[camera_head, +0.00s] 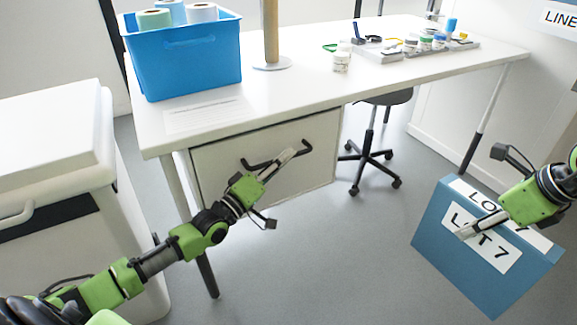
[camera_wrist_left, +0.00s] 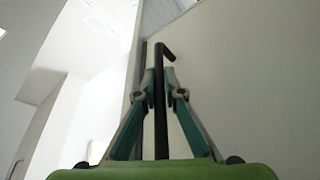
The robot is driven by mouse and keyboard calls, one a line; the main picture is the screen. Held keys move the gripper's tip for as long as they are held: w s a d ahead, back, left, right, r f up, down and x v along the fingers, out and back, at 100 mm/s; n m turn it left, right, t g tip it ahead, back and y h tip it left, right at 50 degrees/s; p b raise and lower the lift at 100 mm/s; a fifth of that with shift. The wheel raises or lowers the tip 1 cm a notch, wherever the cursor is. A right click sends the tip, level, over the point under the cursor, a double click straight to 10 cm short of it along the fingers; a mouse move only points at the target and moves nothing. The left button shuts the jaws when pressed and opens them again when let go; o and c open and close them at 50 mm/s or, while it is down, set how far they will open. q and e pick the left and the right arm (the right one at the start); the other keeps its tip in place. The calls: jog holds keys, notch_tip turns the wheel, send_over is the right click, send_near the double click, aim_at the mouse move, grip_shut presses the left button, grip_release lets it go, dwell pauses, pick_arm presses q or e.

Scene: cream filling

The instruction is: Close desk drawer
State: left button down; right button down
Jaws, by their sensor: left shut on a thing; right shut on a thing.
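The desk drawer (camera_head: 215,165) is a pale front panel under the left part of the white desk (camera_head: 300,92). Its black bar handle (camera_head: 306,147) runs across the front. I cannot tell how far the drawer stands out from the desk. My left gripper (camera_head: 292,153) is shut on the handle; in the left wrist view the dark handle bar (camera_wrist_left: 160,110) passes between the two fingers. My right gripper (camera_head: 466,230) is shut on a blue box-like binder (camera_head: 440,215) labelled "LOT 7" and holds it off the floor, right of the desk.
A blue bin (camera_head: 185,65) with rolls stands on the desk's left end, beside a sheet of paper (camera_head: 208,115). Small jars (camera_head: 341,62) and a tray stand further right. A stool (camera_head: 368,155) is under the desk. A white cabinet (camera_head: 50,140) stands at left.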

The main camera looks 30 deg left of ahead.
pick_arm(q)
jog(key=shift+w+a, duration=0.1)
jog(key=shift+a, duration=0.15)
jog(key=c, duration=2.1)
grip_release()
jog(key=shift+w, duration=0.1)
jog(key=shift+c, duration=0.2)
jog(key=shift+f, duration=0.1)
jog(key=shift+s+a+f, duration=0.1)
jog(key=shift+s+f, duration=0.05)
jog(key=shift+s, duration=0.3)
jog(key=v, duration=1.1)
